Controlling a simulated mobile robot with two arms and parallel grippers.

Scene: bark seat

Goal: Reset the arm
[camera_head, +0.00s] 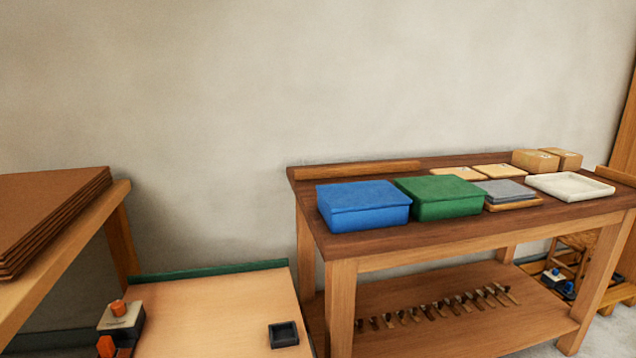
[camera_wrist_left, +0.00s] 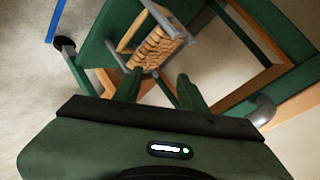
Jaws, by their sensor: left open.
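My left gripper (camera_wrist_left: 158,88) shows only in the left wrist view, with two dark green fingers spread apart and nothing between them. It points toward a green and wooden frame (camera_wrist_left: 275,30) and a light woven piece (camera_wrist_left: 157,46) beyond the fingertips. I cannot tell how far away these are or whether the fingers touch them. Neither arm shows in the head view, and my right gripper is not seen.
A brown workbench (camera_head: 440,238) stands at the right, bearing a blue box (camera_head: 363,205), a green box (camera_head: 440,198) and a white tray (camera_head: 570,186). Brown sheets (camera_head: 50,215) lie on a left table. A low pale table (camera_head: 215,315) holds a small dark tray (camera_head: 284,335).

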